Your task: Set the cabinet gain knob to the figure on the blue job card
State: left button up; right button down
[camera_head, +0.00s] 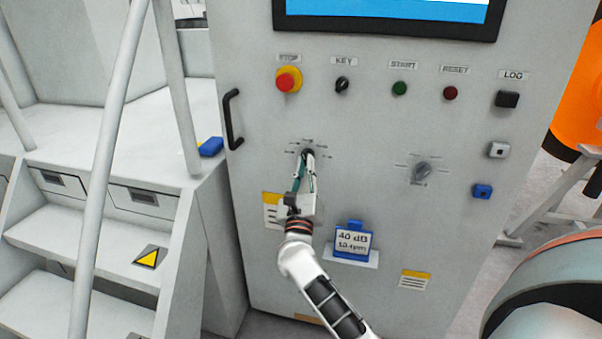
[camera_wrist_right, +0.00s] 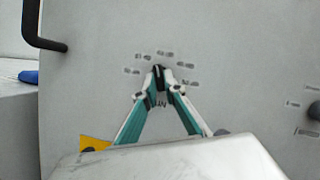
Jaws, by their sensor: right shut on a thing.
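The cabinet (camera_head: 410,130) faces me with a black knob (camera_head: 308,153) at its left middle, ringed by small labels. The knob also shows in the right wrist view (camera_wrist_right: 158,74), where its labels are too blurred to read. My right gripper (camera_head: 306,160) is shut on this knob, its two fingertips (camera_wrist_right: 158,88) on either side of it. The blue job card (camera_head: 352,243) stands on a small ledge below and reads "40 dB" and "10 rpm". A second, grey knob (camera_head: 422,171) is to the right, clear of the gripper. My left gripper is not in view.
Above the knobs are a red stop button (camera_head: 288,80), a key switch (camera_head: 342,85), a green button (camera_head: 400,88) and a dark red button (camera_head: 450,93). A black handle (camera_head: 232,119) juts out at the left. Steps with a railing (camera_head: 110,130) stand left of the cabinet.

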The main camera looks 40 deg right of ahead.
pick_arm(q)
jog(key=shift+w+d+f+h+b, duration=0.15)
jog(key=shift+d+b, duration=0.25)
jog(key=shift+b, duration=0.5)
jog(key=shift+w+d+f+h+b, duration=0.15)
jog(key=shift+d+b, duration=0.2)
jog(key=shift+b, duration=0.55)
pick_arm(e)
jog(key=shift+w+a+f+m+g+h, duration=0.1)
jog(key=shift+m+g+h, duration=0.5)
jog(key=shift+m, duration=0.95)
jog(key=shift+w+a+f+m+g+h, duration=0.1)
jog(key=shift+m+g+h, duration=0.45)
jog(key=shift+m, duration=1)
jog(key=shift+r, duration=0.15)
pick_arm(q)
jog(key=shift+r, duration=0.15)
pick_arm(e)
jog(key=c, duration=2.1)
grip_release()
jog(key=shift+c, duration=0.2)
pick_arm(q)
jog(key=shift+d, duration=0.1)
pick_arm(e)
jog(key=shift+s, duration=0.1)
jog(key=shift+s+a, duration=0.1)
jog(key=v, duration=1.1)
jog(key=shift+s+a+f, duration=0.15)
jog(key=shift+f, duration=0.1)
